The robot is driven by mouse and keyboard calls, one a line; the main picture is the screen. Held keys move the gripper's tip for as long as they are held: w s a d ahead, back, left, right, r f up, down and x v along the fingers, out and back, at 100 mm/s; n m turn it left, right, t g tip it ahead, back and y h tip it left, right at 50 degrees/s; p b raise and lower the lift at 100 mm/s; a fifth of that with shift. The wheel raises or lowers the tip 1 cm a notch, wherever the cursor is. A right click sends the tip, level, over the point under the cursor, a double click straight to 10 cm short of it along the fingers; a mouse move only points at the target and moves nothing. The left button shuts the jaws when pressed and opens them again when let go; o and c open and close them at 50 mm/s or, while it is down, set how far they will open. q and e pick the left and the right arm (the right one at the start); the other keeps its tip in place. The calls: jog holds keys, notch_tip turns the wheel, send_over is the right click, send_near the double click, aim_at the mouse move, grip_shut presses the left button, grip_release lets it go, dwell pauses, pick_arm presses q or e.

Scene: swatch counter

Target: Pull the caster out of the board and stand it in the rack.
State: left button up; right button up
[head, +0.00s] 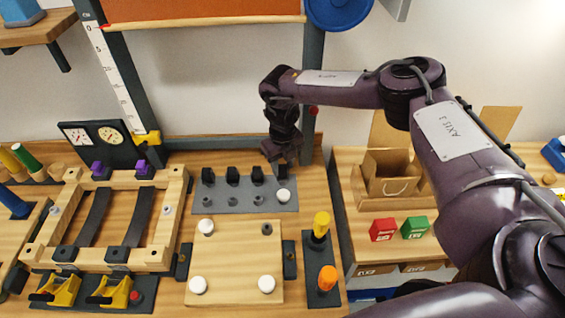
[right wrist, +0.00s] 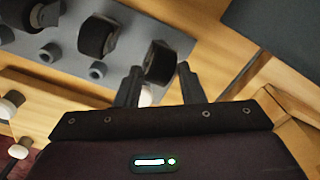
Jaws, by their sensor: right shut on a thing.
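My right gripper (head: 283,156) is shut on a black-wheeled caster (right wrist: 160,63), which shows between the fingertips in the right wrist view. The caster is at the right end of the back row of the grey rack (head: 225,208). I cannot tell whether it is fully seated. Several black casters fill the row, this one included. The wooden board (head: 235,262) in front has an empty grey socket (head: 267,229) at its back right corner. White round pieces sit at its other three corners. My left gripper is not in view.
A white round piece (head: 283,195) stands in the rack's front row, right end, close to the gripper; the other front sockets are empty. A dark stand with yellow and orange handles (head: 326,278) is right of the board. A wooden frame (head: 175,215) lies left.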

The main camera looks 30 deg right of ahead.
jog(key=shift+f, duration=0.1)
dwell(0.5)
jog(key=o, duration=1.2)
jog(key=shift+c, duration=0.2)
jog(key=shift+o, duration=0.2)
jog(key=shift+o, duration=1.3)
jog(key=shift+r+p, duration=2.45)
jog(key=shift+r, duration=0.6)
